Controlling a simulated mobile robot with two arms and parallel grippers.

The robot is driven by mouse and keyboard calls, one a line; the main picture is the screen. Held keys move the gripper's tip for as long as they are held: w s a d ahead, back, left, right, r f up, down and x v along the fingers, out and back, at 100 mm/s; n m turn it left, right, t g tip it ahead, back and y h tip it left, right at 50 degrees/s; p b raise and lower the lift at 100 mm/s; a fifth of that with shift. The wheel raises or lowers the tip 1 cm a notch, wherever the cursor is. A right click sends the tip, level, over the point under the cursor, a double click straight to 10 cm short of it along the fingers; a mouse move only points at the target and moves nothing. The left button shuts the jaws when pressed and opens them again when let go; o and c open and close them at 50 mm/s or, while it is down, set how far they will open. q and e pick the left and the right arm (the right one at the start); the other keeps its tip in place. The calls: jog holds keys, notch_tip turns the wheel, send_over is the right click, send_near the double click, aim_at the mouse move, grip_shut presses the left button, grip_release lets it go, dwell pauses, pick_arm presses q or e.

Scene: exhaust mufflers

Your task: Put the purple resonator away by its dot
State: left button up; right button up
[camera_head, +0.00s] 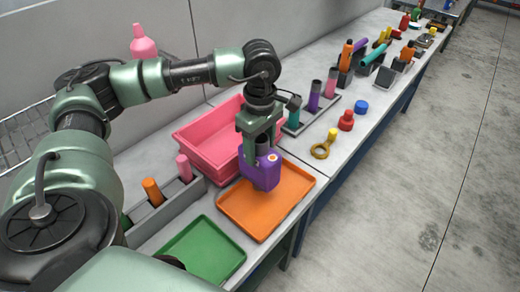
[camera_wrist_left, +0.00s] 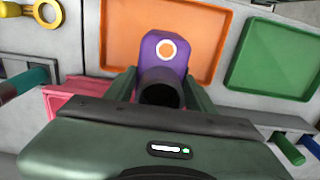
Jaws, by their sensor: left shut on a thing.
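The purple resonator (camera_head: 261,176) is a box-like body with an orange dot ringed in white (camera_head: 272,157) on one face. My left gripper (camera_head: 260,143) points down and is shut on its upper end. In the left wrist view the resonator (camera_wrist_left: 151,49) sits between the fingers, its dark pipe end toward the camera and its dot (camera_wrist_left: 167,50) in plain sight. It is over the orange tray (camera_head: 240,225), which looks empty; I cannot tell whether it touches the tray. A green tray (camera_head: 205,258), also empty where visible, lies nearer. My right gripper is out of view.
A pink bin (camera_head: 200,145) stands just behind the orange tray. A grey rack (camera_head: 170,213) with orange and pink cylinders is at the left. Another rack (camera_head: 318,118) holds several upright tubes. A yellow ring part (camera_head: 321,151) and a red part (camera_head: 346,121) stand to the right.

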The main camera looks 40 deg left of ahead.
pick_arm(q)
jog(key=shift+f, duration=0.7)
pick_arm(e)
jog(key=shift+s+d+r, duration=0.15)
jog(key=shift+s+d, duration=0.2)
pick_arm(q)
jog(key=shift+f, duration=0.2)
jog(key=o, duration=1.3)
jog(key=shift+c, duration=0.2)
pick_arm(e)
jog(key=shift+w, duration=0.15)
pick_arm(q)
jog(key=shift+r, duration=0.1)
